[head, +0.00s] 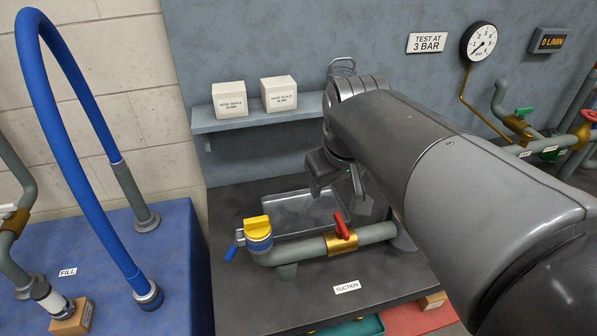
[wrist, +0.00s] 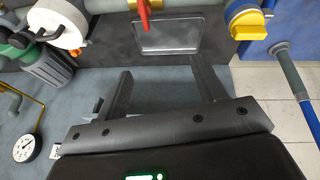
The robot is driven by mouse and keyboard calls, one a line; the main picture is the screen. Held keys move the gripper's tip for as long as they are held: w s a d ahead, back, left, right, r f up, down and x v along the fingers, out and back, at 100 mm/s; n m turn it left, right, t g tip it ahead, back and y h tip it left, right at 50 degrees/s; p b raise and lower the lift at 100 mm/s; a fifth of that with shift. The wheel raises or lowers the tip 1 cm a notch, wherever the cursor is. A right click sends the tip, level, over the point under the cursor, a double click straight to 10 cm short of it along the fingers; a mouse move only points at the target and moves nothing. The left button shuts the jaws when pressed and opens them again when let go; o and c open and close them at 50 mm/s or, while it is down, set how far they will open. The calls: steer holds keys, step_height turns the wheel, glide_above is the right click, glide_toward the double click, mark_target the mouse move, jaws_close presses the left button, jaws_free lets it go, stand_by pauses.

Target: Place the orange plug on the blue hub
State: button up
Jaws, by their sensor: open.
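I see no orange plug and nothing clearly marked as a blue hub. The nearest match in colour is a yellow cap (head: 257,226) seated on a blue collar (head: 261,243) at the end of the grey suction pipe. The cap also shows at the upper right of the wrist view (wrist: 247,25). My gripper (head: 343,196) is open and empty, above and behind the suction pipe near a shallow metal tray (head: 285,225). Its two fingers show spread apart in the wrist view (wrist: 160,75). The cap stands clear of the fingers, to their left in the head view.
A red-handled valve (head: 341,226) sits on the suction pipe (head: 378,233). A thick blue hose (head: 50,110) arches over the blue bench (head: 180,270) at left. Two white boxes (head: 229,99) (head: 278,93) stand on a wall shelf (head: 215,124). A gauge (head: 481,41) hangs at upper right.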

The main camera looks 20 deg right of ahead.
steer(key=s+a+f+m+t+y, duration=0.1)
steer(key=s+a+f, duration=0.2)
steer(key=s, duration=0.4)
steer(key=shift+s+a+f+m, duration=0.3)
steer(key=shift+s+a+m, duration=0.05)
steer(key=shift+a+m, duration=0.05)
stand_by(0.7)
